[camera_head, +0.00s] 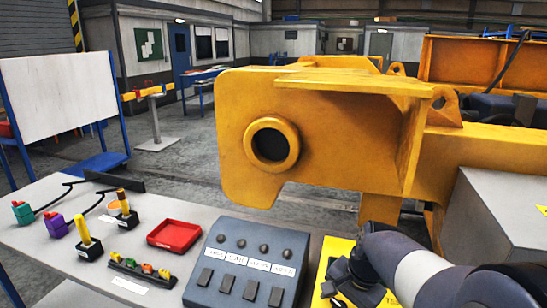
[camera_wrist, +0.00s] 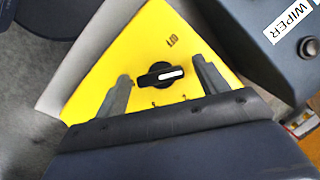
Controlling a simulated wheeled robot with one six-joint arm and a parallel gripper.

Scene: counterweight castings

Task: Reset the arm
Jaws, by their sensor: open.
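My gripper (camera_wrist: 160,70) is open in the wrist view, its two grey fingers apart over a yellow panel (camera_wrist: 150,40). A black rotary knob (camera_wrist: 158,75) with a white mark pointing right sits on the panel between the fingers. Whether the fingers touch the panel, I cannot tell. The gripper holds nothing. In the head view my arm comes in from the lower right, and my gripper (camera_head: 337,288) is low over the yellow panel (camera_head: 338,247), hiding much of it. The knob cannot be made out there.
A grey switch box (camera_head: 245,262) stands left of the panel. A red tray (camera_head: 175,234), a small rack of coloured pieces (camera_head: 142,270) and joystick-like levers (camera_head: 88,240) share the table (camera_head: 40,250). A large yellow casting (camera_head: 330,140) stands behind. A grey block (camera_head: 500,215) is at right.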

